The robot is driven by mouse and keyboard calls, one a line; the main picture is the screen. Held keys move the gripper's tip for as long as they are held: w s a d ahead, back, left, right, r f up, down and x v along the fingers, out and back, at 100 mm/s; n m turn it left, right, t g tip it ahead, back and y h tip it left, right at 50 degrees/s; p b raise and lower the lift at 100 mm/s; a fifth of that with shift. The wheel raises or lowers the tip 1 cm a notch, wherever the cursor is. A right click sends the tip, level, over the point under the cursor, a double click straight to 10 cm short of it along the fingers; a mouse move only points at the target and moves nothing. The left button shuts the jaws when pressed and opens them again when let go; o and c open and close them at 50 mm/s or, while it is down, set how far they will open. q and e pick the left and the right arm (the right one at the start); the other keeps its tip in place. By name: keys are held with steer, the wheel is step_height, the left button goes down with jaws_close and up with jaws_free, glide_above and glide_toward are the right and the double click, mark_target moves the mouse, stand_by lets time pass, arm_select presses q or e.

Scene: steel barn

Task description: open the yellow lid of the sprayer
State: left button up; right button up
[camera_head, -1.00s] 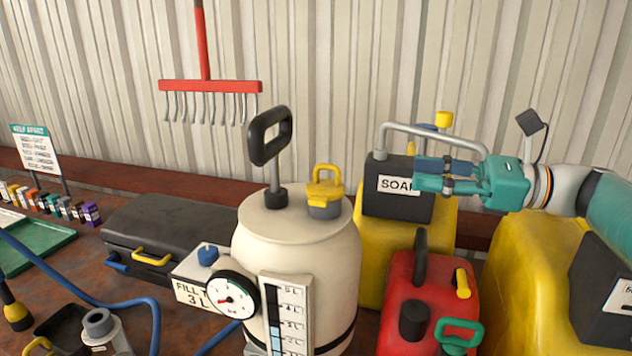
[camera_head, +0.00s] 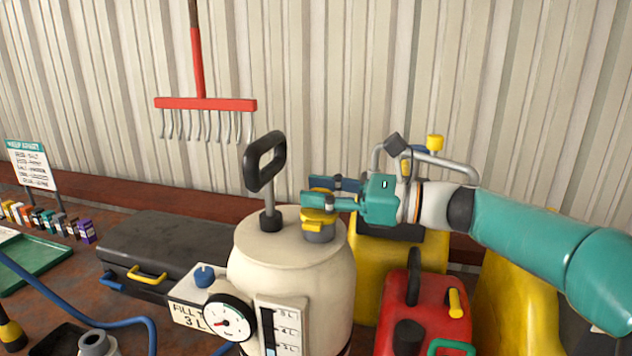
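The cream sprayer (camera_head: 290,262) stands upright in the middle of the bench, with a black pump handle (camera_head: 266,165) on top. Its yellow lid (camera_head: 318,216) sits on a grey neck at the right of the top. My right gripper (camera_head: 318,193) reaches in from the right at the lid, its teal fingers level with the lid's upper part and partly covering it. The fingers look apart, with some yellow of the lid between them. I cannot tell whether they press on it. My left gripper is not in view.
A red can (camera_head: 428,300) and yellow containers (camera_head: 372,262) stand close to the sprayer's right, under my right arm. A black case (camera_head: 175,250) lies to the left, with a blue hose (camera_head: 85,312) in front. A red rake (camera_head: 205,104) hangs on the wall behind.

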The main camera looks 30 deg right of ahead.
steer(key=shift+x, duration=0.85)
steer(key=shift+s, duration=0.1)
jaws_close()
